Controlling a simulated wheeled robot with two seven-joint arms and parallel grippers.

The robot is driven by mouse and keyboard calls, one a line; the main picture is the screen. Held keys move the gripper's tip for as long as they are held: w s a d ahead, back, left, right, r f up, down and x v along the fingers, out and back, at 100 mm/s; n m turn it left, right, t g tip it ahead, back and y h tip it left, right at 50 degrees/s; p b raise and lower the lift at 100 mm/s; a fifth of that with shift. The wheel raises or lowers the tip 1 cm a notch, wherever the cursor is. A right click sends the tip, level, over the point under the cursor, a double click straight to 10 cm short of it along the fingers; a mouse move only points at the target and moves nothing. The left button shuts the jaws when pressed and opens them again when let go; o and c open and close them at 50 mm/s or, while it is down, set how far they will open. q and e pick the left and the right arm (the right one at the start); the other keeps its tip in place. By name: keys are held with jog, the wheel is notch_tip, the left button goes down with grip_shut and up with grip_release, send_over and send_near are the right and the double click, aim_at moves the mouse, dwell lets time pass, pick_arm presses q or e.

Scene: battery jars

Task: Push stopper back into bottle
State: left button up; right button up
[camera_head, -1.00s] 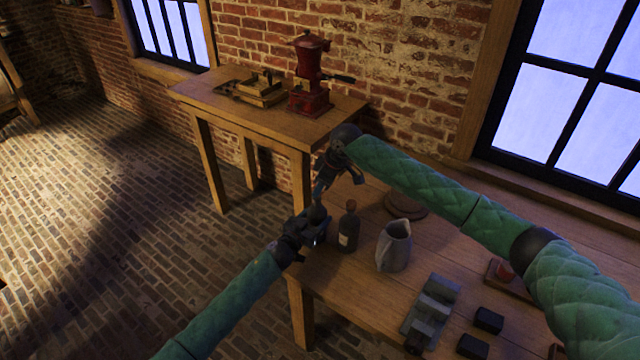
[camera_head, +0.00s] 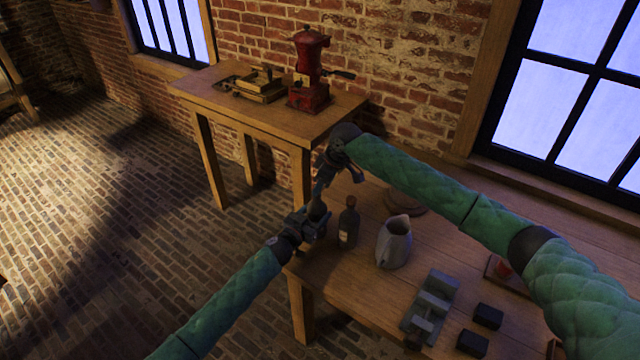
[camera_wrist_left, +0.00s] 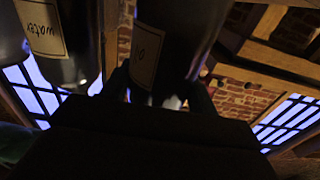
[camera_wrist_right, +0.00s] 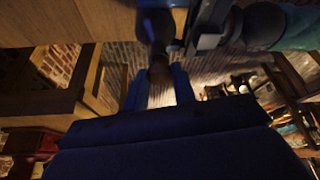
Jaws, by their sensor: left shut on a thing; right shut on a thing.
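A small dark bottle (camera_head: 316,210) is held off the table by my left gripper (camera_head: 312,224), which is shut on it. In the left wrist view the bottle (camera_wrist_left: 175,40) is large between the fingers, with a pale, partly hidden label. My right gripper (camera_head: 323,190) comes down from above, just over the bottle. In the right wrist view its fingers are shut on a small brown stopper (camera_wrist_right: 160,68), close to the dark bottle (camera_wrist_right: 157,24). Whether the stopper touches or sits in the bottle's mouth is too dark to tell.
Another dark labelled bottle (camera_head: 349,224) stands on the table (camera_head: 345,285) close beside the held one. A grey pitcher (camera_head: 394,243) and a grey tray (camera_head: 432,305) with dark blocks are farther right. The table's left edge is just below my left gripper.

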jog(key=shift+f, duration=0.3)
jog(key=o, duration=1)
jog(key=v, duration=1.2)
jog(key=shift+f, duration=0.1)
pick_arm(q)
jog(key=o, duration=1.5)
jog(key=shift+c, duration=0.2)
jog(key=shift+s, duration=0.1)
